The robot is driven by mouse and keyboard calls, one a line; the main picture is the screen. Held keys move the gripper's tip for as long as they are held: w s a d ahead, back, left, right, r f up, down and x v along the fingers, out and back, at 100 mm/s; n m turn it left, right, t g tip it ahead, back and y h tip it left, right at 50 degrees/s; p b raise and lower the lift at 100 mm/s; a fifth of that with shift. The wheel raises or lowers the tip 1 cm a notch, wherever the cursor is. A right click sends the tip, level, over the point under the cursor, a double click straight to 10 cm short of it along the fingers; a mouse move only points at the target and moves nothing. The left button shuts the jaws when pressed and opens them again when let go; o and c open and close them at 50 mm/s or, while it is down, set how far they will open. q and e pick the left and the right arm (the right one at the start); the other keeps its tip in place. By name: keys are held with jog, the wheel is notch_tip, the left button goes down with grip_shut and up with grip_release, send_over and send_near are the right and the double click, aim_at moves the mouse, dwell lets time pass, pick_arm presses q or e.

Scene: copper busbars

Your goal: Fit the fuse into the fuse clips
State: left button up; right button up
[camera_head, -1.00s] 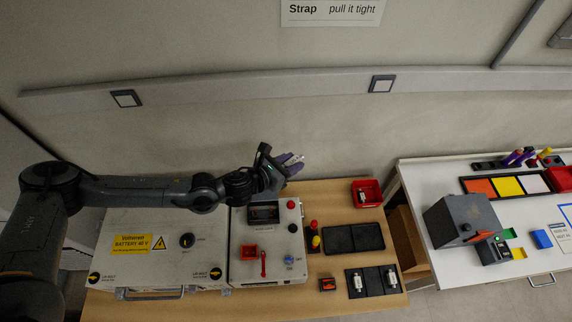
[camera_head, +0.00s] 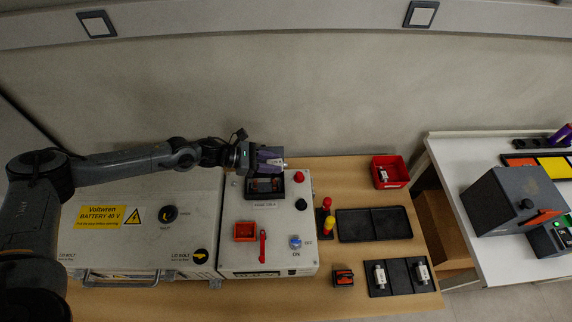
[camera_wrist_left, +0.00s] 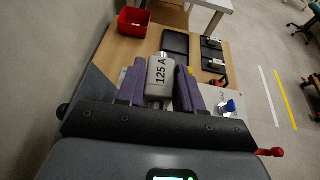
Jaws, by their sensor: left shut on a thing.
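A white fuse marked 125 A (camera_wrist_left: 160,76) is held between the purple fingers of my left gripper (camera_wrist_left: 160,88) in the left wrist view. In the head view the left gripper (camera_head: 272,160) is above the back of the grey control box (camera_head: 228,258), with the fuse's end (camera_head: 279,162) just showing. The black fuse holder with the clips (camera_head: 264,186) is on the box top, close below and in front of the gripper. The gripper partly covers its back edge. I cannot tell the height between fuse and clips. My right gripper is not in view.
On the box are a red-framed part (camera_head: 245,232), a red lever (camera_head: 262,247) and a blue knob (camera_head: 295,242). A red bin (camera_head: 389,171) holds a white fuse. A black tray (camera_head: 374,224) is empty; another (camera_head: 399,275) holds white fuses. Red and yellow lamps (camera_head: 328,220) stand beside the box.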

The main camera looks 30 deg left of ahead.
pick_arm(q)
jog(key=shift+m+g, duration=0.3)
jog(key=shift+s+a+f+b, duration=0.2)
jog(key=shift+a+f+b, duration=0.4)
jog(key=shift+f+b, duration=1)
jog(key=shift+s+a+f+b, duration=0.25)
jog(key=shift+a+f+b, duration=0.6)
jog(key=shift+f, duration=1.15)
jog(key=shift+s+a+f+b, duration=0.2)
jog(key=shift+a+f+b, duration=0.2)
jog(key=shift+f+b, duration=1.3)
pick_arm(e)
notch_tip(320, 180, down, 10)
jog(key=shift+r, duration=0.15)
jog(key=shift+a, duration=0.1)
pick_arm(q)
jog(key=shift+f, duration=0.25)
jog(key=shift+s+f+b, duration=0.1)
jog(key=shift+f+b, duration=0.85)
jog(key=shift+f, duration=0.2)
jog(key=o, duration=1.2)
jog(key=shift+r, duration=0.1)
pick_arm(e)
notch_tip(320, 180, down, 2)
